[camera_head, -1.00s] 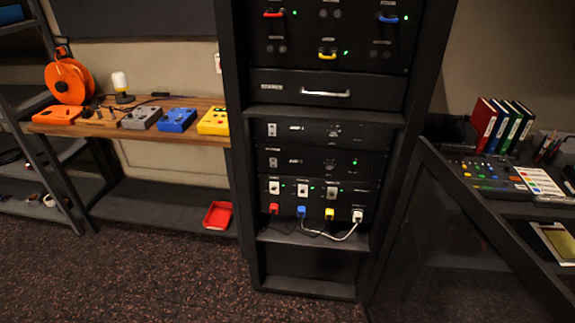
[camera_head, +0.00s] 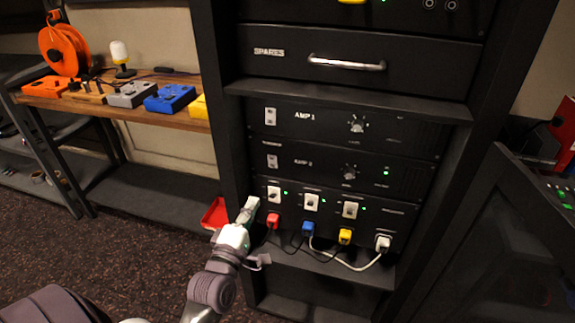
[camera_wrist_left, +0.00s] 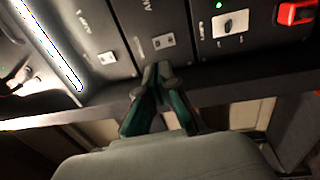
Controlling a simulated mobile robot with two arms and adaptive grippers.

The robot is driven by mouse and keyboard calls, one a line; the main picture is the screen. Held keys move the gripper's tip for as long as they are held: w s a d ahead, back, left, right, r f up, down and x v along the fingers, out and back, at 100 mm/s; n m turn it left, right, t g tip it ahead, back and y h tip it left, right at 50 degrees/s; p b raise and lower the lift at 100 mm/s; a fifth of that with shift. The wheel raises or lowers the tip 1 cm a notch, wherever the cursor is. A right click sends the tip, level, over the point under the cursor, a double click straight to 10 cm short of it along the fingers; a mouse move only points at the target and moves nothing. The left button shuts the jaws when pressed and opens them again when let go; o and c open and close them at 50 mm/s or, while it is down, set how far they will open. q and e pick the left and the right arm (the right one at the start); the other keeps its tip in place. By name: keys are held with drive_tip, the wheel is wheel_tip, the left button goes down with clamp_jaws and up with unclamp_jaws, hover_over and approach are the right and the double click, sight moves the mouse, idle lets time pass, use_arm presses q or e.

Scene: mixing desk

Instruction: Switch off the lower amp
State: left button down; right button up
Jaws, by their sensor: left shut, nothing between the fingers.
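The lower amp, AMP 2 (camera_head: 320,172), is a black rack unit below AMP 1 (camera_head: 330,127) in the head view. Its green light is lit at the right; no lit light shows on AMP 1. The AMP 2 rocker switch (camera_head: 271,161) is at its left end, and it also shows in the left wrist view (camera_wrist_left: 164,41). My left gripper (camera_head: 250,207) is shut and empty, below that switch and near the rack's left post. In the wrist view its fingertips (camera_wrist_left: 157,72) are close to the AMP 2 panel, apart from the switch. My right gripper is out of view.
Below AMP 2 is a power panel (camera_head: 390,210) with three switches, green lights and red, blue, yellow and white plugs with cables. A spares drawer (camera_head: 290,60) with a metal handle is above. A dark open door (camera_head: 480,230) stands at the right.

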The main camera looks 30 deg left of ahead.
use_arm(q)
drive_tip(key=p, duration=0.1)
approach(273, 160)
drive_tip(key=x, duration=0.7)
drive_tip(key=shift+w+a+r, duration=0.1)
drive_tip(key=shift+w, duration=0.05)
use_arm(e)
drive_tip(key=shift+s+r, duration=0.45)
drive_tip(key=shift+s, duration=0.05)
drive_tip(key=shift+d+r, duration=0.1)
use_arm(q)
drive_tip(key=shift+w+r+p, duration=0.1)
drive_tip(key=shift+r+p, duration=0.15)
drive_tip(key=shift+p, duration=0.35)
drive_tip(key=shift+f+g, duration=0.1)
drive_tip(key=shift+g, duration=0.2)
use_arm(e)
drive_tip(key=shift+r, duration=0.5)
use_arm(q)
drive_tip(key=shift+f, duration=0.1)
